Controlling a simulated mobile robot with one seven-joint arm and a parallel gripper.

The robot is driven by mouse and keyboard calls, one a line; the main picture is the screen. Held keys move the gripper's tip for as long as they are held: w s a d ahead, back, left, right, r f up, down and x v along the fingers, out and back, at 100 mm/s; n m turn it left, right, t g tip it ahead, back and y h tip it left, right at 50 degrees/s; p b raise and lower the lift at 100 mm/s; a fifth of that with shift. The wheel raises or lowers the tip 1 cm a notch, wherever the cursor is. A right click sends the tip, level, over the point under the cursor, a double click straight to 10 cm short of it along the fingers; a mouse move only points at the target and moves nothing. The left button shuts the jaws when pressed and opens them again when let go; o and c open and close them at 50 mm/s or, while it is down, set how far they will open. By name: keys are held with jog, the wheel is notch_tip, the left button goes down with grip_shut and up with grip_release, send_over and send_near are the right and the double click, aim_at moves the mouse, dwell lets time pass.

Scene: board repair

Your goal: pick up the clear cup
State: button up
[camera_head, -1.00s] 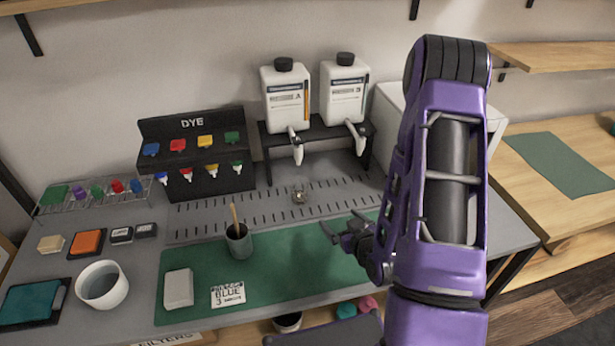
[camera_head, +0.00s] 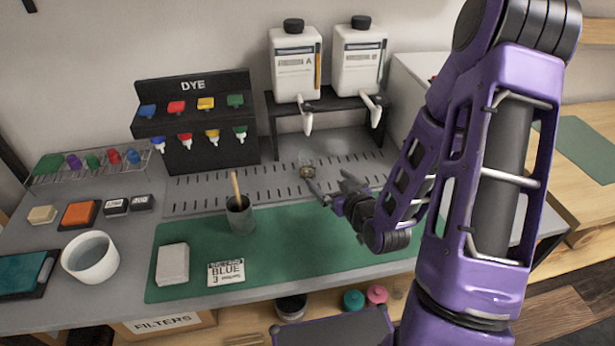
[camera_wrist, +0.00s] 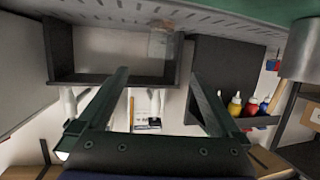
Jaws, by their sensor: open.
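The clear cup (camera_head: 307,169) is small and see-through, on the slotted grey strip in front of the bottle stand. In the wrist view, which looks upside down, it shows as a faint translucent shape (camera_wrist: 160,43) at the top middle. My gripper (camera_head: 329,184) is open and empty, just to the right of and in front of the cup in the head view. In the wrist view its two fingers (camera_wrist: 158,76) are spread wide, and the cup lies beyond their tips, roughly between them. They look apart from it.
A black stand (camera_head: 338,101) holds two white bottles with spouts behind the cup. The dye rack (camera_head: 204,148) stands to the left. A dark cup with a stick (camera_head: 240,215), a white block (camera_head: 173,264) and a BLUE card (camera_head: 226,272) lie on the green mat (camera_head: 290,262). The mat's middle is clear.

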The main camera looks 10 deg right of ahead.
aim_at(312, 164)
jog(key=x, duration=0.7)
jog(key=shift+w+f, duration=0.1)
jog(key=shift+w, duration=0.1)
jog(key=shift+x, duration=2.65)
jog(key=shift+s+a+f, duration=0.1)
jog(key=shift+a+f, duration=0.05)
jog(key=c, duration=1.4)
